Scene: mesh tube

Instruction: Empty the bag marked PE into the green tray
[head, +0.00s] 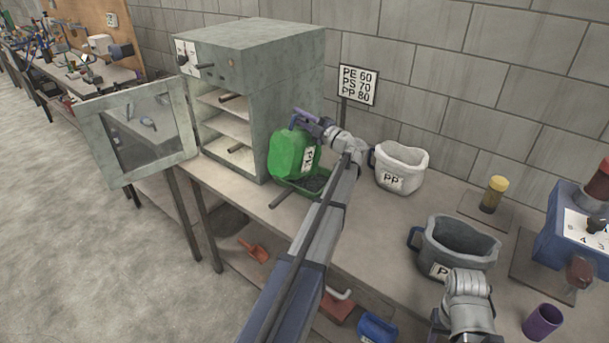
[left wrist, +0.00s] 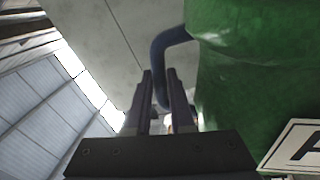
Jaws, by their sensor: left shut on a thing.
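My left gripper (head: 303,118) is shut on the blue handle (left wrist: 166,62) of a green bag (head: 289,153). The bag is held tilted above the green tray (head: 285,187), at its back left. Its label starts with P; the second letter is hard to read in the head view. The left wrist view shows part of this label (left wrist: 298,150), with a letter like an A. Dark grains lie in the tray. The bag's mouth is hidden. Part of my right arm shows at the bottom right, its jaws out of view.
An oven (head: 246,85) with its door (head: 180,120) open stands left of the tray. A white bag marked PP (head: 402,160) and a grey bag (head: 455,245), its label partly hidden, stand to the right. A sign (head: 358,85) reads PE 60, PS 70, PP 80.

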